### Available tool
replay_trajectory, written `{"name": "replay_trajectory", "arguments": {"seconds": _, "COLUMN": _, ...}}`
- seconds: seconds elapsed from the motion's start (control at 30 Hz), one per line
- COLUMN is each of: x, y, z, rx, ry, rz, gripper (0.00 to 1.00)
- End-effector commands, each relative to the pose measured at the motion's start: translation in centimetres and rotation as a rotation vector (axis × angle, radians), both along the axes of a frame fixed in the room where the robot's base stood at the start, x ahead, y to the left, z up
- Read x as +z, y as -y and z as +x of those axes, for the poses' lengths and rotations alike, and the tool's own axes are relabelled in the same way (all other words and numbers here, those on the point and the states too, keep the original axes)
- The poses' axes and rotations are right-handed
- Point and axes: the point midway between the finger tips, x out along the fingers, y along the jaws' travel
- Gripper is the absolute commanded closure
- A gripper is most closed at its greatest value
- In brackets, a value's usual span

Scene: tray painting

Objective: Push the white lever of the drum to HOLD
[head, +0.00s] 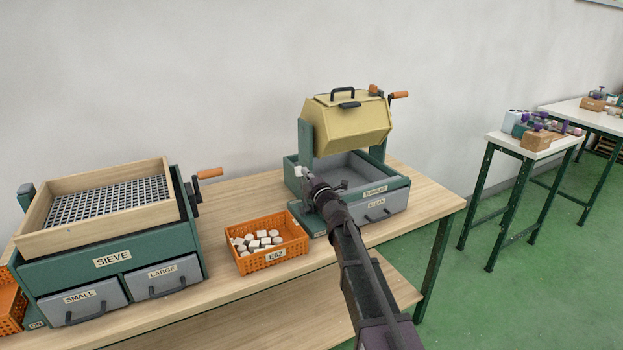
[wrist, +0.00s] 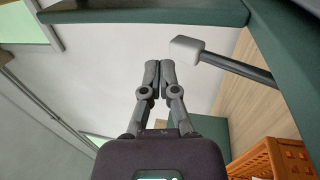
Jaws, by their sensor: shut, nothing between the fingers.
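The drum (head: 346,126) is a yellow many-sided barrel with a black handle, hung on a green stand marked TUMBLER. Its white lever knob (head: 298,171) shows at the stand's left side in the head view. In the wrist view the white lever (wrist: 186,49) is a pale block on a dark rod that runs right to the green frame. My gripper (head: 308,178) is at the stand's left front, close to the lever. In the wrist view my gripper (wrist: 160,66) is shut and empty, its tips just left of the knob with a small gap in the picture. No HOLD mark is readable.
An orange crate (head: 267,264) of white pieces stands left of the drum's base. The sieve unit (head: 110,258) is further left. A grey drawer (head: 376,212) marked CLEAN is under the drum. An orange crank (head: 399,95) sticks out at the drum's right.

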Motion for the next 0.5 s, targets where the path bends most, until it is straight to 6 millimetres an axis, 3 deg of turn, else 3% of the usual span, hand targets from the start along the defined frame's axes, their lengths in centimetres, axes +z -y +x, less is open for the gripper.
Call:
{"name": "replay_trajectory", "arguments": {"seconds": 0.2, "x": -0.3, "y": -1.1, "z": 1.7, "rx": 0.001, "ry": 0.0, "rz": 0.0, "gripper": 1.0}}
{"name": "replay_trajectory", "arguments": {"seconds": 0.5, "x": -0.4, "y": -1.7, "z": 2.5, "rx": 0.001, "ry": 0.0, "rz": 0.0, "gripper": 1.0}}
